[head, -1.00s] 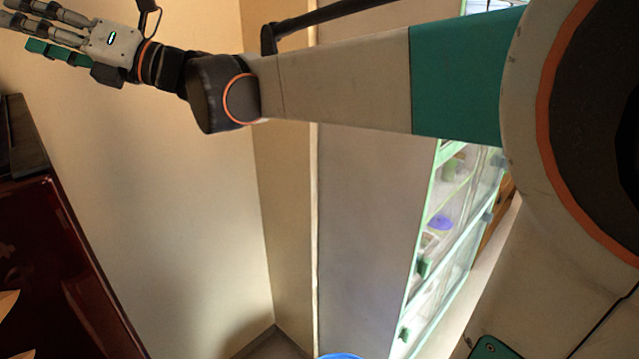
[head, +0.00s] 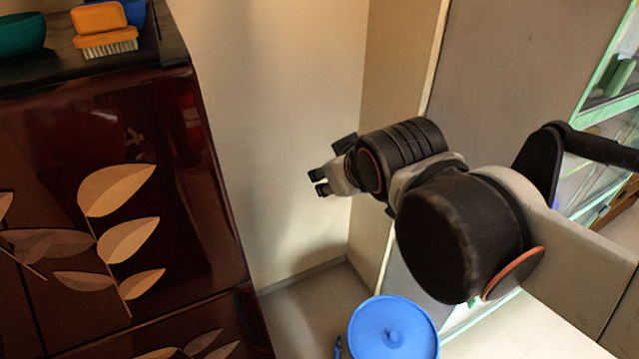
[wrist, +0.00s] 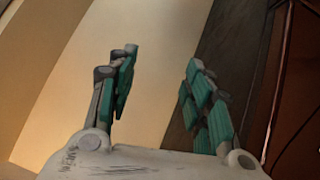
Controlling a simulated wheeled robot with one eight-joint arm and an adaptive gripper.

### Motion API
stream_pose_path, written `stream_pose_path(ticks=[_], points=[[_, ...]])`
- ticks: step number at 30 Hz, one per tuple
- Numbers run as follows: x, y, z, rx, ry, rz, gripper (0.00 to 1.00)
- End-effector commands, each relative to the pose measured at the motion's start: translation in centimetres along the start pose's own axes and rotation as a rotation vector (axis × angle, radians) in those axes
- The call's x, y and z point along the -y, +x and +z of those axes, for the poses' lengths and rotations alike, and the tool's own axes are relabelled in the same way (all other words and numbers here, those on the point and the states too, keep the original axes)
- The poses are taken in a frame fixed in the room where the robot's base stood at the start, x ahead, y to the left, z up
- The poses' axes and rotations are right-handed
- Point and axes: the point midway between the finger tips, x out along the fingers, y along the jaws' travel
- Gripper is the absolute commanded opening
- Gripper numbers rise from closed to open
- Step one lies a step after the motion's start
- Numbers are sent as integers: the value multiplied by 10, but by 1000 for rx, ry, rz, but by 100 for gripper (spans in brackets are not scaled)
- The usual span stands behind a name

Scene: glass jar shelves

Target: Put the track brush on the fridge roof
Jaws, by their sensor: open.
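The orange track brush (head: 103,29) with pale bristles rests bristles down on the dark fridge roof (head: 150,48), at the top left of the head view. The fridge (head: 120,190) is dark red with pale leaf patterns. My gripper (head: 318,182) is in the middle of the head view, right of the fridge and well apart from the brush. In the wrist view my gripper (wrist: 160,85) has its fingers spread, with nothing between them. The brush does not show in the wrist view.
A green bowl (head: 20,34) and a blue container (head: 132,10) stand beside the brush on the roof. A blue lidded bin (head: 394,330) stands on the floor below my arm. A glass cabinet (head: 600,110) is at the right. Open space lies between fridge and arm.

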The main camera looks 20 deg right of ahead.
Motion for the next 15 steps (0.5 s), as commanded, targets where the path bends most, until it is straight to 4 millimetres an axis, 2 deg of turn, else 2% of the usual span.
stream_pose_path(ticks=[1, 3, 6, 9, 15], points=[[11, -2, 23, 55, 54, -32, 46], [24, -5, 48, 121, 118, -68, 46], [36, -8, 69, 182, 172, -100, 46], [40, -10, 77, 207, 193, -111, 46], [40, -10, 78, 209, 194, -112, 46]])
